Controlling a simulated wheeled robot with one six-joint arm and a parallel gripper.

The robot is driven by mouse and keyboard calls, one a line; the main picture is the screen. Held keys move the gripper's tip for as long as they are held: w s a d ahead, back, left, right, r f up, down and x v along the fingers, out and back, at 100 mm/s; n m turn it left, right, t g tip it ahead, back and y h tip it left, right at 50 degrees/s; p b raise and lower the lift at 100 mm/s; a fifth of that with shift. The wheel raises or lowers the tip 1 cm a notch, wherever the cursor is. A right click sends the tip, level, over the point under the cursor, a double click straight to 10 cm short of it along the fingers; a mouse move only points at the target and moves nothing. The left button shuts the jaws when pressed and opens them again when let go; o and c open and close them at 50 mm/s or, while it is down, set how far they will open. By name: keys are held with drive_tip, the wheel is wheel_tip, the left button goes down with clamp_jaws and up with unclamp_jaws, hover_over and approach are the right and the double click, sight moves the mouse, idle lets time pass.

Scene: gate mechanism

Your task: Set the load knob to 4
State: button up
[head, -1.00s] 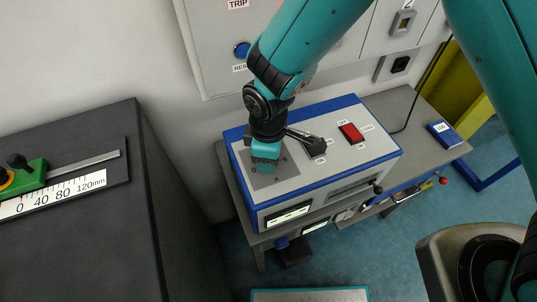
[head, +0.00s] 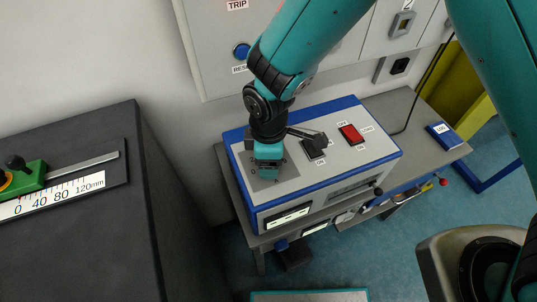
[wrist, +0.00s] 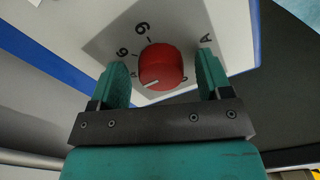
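The load knob (wrist: 162,64) is a round red knob on a grey plate (wrist: 105,40) in the wrist view. Its white pointer line is toward the lower left of the picture. Printed marks stand around it; one reads like A, two like 6 or 9, and others are partly hidden. My gripper (wrist: 160,72) is open, with one finger on each side of the knob and a small gap at both. In the head view my gripper (head: 267,162) is over the grey plate on the white and blue box (head: 330,178), hiding the knob.
A red rocker switch (head: 351,134) and a dark switch (head: 314,148) are on the same box, right of my gripper. A wall panel with a blue button (head: 241,50) rises behind. A dark cabinet (head: 75,230) with a green slider (head: 24,178) stands left.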

wheel_tip(320, 180, up, 18)
drive_tip(key=b, duration=0.2)
drive_tip(key=shift+f, duration=0.25)
idle(2.6)
